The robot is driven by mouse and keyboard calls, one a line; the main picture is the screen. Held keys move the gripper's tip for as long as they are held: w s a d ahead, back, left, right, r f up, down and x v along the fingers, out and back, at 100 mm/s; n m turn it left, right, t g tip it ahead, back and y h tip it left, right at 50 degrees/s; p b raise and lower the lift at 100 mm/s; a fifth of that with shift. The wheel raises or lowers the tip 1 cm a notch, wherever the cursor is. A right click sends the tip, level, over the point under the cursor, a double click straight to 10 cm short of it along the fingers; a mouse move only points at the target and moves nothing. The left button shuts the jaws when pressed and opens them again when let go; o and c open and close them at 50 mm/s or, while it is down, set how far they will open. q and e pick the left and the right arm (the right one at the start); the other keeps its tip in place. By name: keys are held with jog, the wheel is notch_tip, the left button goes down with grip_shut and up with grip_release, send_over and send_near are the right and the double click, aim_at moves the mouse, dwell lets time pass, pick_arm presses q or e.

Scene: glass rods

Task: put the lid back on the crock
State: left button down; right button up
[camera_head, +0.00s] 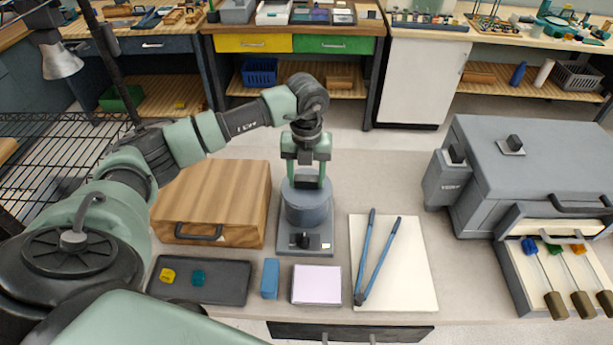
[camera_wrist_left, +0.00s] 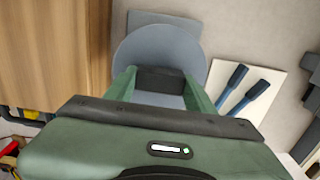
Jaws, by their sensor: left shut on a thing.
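The crock (camera_head: 307,213) is a blue-grey round pot on a flat grey base with a dark knob, in the middle of the bench. My left gripper (camera_head: 306,172) points straight down over it. It is shut on the dark block-shaped knob of the lid. In the left wrist view the lid (camera_wrist_left: 145,45) is a wide blue-grey disc, and its knob (camera_wrist_left: 160,80) sits between the fingers. The lid is over the crock's mouth and looks level. I cannot tell whether it touches the rim. My right gripper is not in view.
A wooden case (camera_head: 215,200) stands close on the left. A dark tray (camera_head: 225,285), a blue block (camera_head: 270,279) and a pale pad (camera_head: 317,285) lie in front. Blue-handled tongs (camera_head: 380,258) lie on a cream board (camera_head: 415,270). A grey machine (camera_head: 540,165) stands right.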

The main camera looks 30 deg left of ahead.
aim_at(306, 178)
pick_arm(q)
jog(key=shift+f+b, duration=0.5)
jog(key=shift+f, duration=0.1)
jog(key=c, duration=0.8)
grip_release()
jog(key=shift+r, duration=0.1)
notch_tip(306, 178, up, 11)
jog(key=p, duration=0.7)
